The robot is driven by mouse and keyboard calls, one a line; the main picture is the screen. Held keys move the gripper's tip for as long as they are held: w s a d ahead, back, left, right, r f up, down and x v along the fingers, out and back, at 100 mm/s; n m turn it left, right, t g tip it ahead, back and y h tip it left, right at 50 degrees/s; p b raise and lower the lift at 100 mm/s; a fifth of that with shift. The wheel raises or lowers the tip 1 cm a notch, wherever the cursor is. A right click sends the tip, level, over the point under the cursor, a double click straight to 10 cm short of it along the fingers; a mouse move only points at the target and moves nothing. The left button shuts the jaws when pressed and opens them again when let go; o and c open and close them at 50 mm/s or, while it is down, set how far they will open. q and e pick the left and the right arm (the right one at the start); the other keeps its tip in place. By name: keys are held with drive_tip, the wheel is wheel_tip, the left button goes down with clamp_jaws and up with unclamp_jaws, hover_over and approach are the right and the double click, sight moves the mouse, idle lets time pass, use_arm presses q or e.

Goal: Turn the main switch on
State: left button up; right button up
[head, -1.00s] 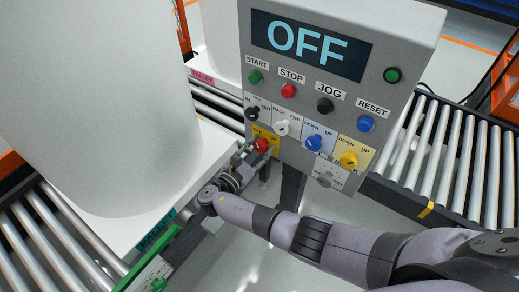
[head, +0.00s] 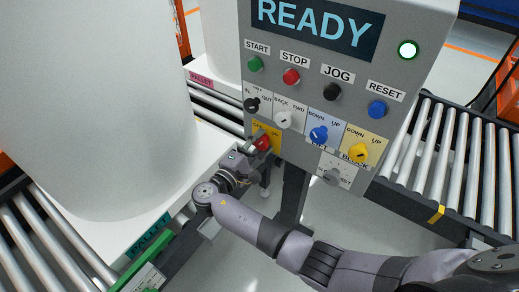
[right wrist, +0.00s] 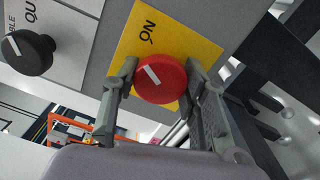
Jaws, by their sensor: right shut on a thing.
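The main switch (head: 262,143) is a red knob on a yellow plate at the lower left of the grey control panel (head: 225,0). In the right wrist view the red knob (right wrist: 160,78) has a white mark slanting toward the upper left, and the word ON shows above it on the plate. My right gripper (head: 252,150) is at the switch, its fingers on both sides of the knob, shut on it. The panel's display (head: 314,27) reads READY, and a round lamp (head: 408,49) at the upper right glows white-green. My left gripper is not in view.
Green, red, black and blue buttons sit above a row of selector knobs, including a blue knob (head: 318,135) and a yellow knob (head: 359,152). A large white cylinder (head: 95,110) stands on a pallet at left. A roller conveyor (head: 450,150) runs at right.

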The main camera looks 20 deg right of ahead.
drive_tip(key=shift+m+b, duration=1.25)
drive_tip(key=shift+m, duration=0.25)
drive_tip(key=o, duration=1.2)
